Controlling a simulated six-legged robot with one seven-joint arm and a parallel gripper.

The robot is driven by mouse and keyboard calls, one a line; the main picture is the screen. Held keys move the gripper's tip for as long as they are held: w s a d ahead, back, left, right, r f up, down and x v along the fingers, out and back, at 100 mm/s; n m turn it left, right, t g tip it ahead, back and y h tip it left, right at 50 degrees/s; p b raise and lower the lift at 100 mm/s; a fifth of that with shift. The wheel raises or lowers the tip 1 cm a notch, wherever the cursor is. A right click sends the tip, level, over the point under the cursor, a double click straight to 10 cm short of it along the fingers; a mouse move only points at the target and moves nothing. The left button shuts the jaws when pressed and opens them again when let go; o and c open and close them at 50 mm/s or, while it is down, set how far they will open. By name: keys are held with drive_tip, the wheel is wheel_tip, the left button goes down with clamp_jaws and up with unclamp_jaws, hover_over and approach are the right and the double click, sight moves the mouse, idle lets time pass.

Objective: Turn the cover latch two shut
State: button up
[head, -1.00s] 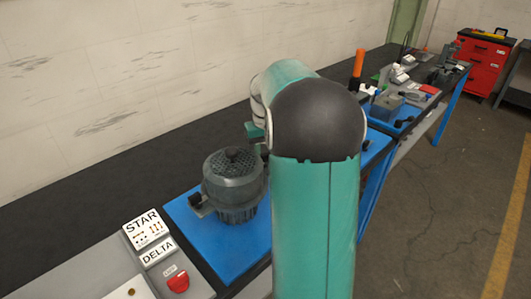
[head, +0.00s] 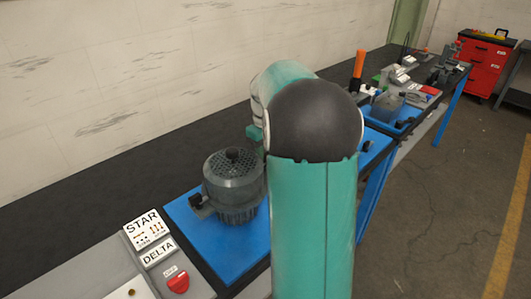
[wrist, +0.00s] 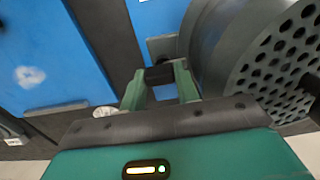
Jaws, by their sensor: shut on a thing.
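My gripper (wrist: 160,82) shows in the wrist view with its two green fingers on either side of a small black block (wrist: 158,74). The fingers are shut on this block, which looks like the cover latch. It sits by a small grey plate (wrist: 160,46), right beside the grey motor with the perforated cover (wrist: 262,62). In the head view the motor (head: 233,185) stands upright on a blue mat. My arm hides the gripper and the gripped latch there. Another black knob (head: 196,201) shows at the motor's left side. I cannot read any latch number.
The blue mat (head: 205,250) lies on the dark bench. A panel with STAR and DELTA labels (head: 150,236) and a red knob (head: 178,282) is at the lower left.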

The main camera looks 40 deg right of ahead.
drive_tip(key=o, duration=1)
